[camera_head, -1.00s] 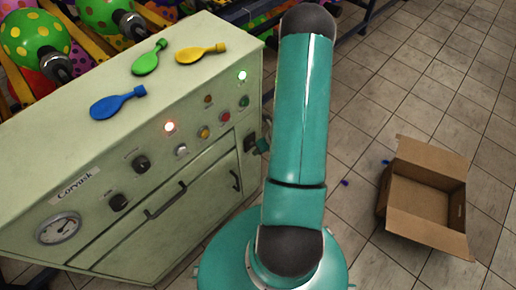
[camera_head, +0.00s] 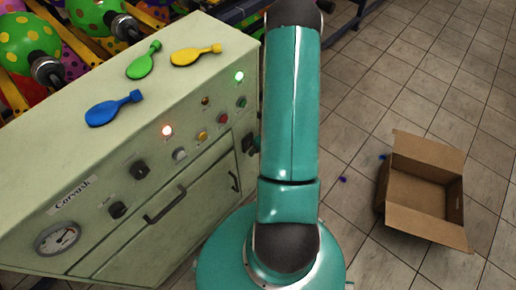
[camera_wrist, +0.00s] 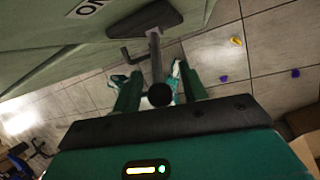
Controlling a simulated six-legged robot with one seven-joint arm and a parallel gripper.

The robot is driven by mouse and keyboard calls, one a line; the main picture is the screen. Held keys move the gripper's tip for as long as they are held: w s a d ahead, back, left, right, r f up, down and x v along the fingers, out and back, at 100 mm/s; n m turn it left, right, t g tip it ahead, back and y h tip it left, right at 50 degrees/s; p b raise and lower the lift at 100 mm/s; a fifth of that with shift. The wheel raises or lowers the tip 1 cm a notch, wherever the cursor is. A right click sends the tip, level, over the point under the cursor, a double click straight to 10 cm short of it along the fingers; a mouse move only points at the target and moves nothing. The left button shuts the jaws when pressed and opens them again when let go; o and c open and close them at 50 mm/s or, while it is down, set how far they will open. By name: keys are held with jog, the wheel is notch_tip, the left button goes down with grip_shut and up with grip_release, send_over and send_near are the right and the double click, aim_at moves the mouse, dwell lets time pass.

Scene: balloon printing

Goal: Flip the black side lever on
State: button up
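The black side lever (camera_wrist: 158,95) shows in the wrist view as a grey rod with a round black knob, fixed to a dark mounting plate (camera_wrist: 146,21) on the pale green machine (camera_wrist: 40,45). The knob points away from the "ON" label (camera_wrist: 88,6) at the top edge. My gripper (camera_wrist: 157,75) has its two green fingers apart, one on each side of the rod and knob. I cannot tell whether either finger touches it.
In the head view, blue (camera_head: 115,108), green (camera_head: 144,62) and yellow (camera_head: 195,54) balloons lie on the machine top. Lights, buttons and knobs cover its front. An open cardboard box (camera_head: 425,190) stands on the tiled floor at right, with small blue bits nearby.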

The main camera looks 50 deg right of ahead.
jog(key=v, duration=1.3)
jog(key=shift+s+r, duration=0.2)
jog(key=shift+r, duration=0.1)
jog(key=shift+d, duration=0.1)
